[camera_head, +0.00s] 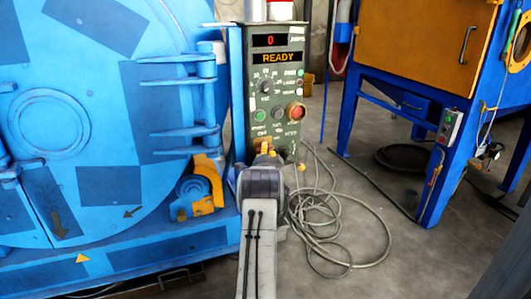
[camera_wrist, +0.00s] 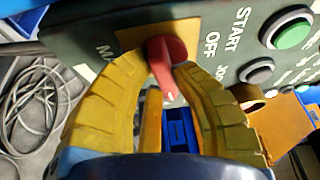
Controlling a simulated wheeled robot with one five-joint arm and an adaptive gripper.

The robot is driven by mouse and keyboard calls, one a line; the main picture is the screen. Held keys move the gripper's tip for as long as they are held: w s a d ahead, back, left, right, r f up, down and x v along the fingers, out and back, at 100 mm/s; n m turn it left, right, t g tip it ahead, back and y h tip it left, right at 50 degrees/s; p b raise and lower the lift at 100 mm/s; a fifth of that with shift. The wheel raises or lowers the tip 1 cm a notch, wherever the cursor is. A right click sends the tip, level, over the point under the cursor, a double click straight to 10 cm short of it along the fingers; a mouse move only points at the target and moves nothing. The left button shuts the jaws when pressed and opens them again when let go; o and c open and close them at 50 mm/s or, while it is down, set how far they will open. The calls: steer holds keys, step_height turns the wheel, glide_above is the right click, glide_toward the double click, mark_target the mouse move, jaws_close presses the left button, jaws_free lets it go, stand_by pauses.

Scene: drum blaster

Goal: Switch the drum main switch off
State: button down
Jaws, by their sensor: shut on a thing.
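The drum main switch (camera_wrist: 166,62) is a red rotary knob on a yellow plate (camera_wrist: 133,38), set on the dark green control panel (camera_head: 260,98). In the wrist view its red handle slants down between the yellow fingers of my gripper (camera_wrist: 166,68), with a pale mark near its lower end. The fingertips close on the knob from both sides. The label "OFF" is printed beside the plate. In the head view my gripper (camera_head: 266,150) is at the bottom of the panel, and my arm hides the switch. The panel's display reads "0" and "READY".
A blue drum machine (camera_head: 90,100) stands left of the panel, with a yellow-and-blue part (camera_head: 205,185) low beside it. Coiled cable (camera_head: 335,235) lies on the floor at right. A blue-framed orange cabinet (camera_head: 425,40) stands further right. A green button (camera_wrist: 293,33) is near the switch.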

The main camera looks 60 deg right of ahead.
steer(key=shift+n+h, duration=0.3)
steer(key=shift+n, duration=0.5)
steer(key=c, duration=1)
jaws_free()
steer(key=shift+v, duration=5.95)
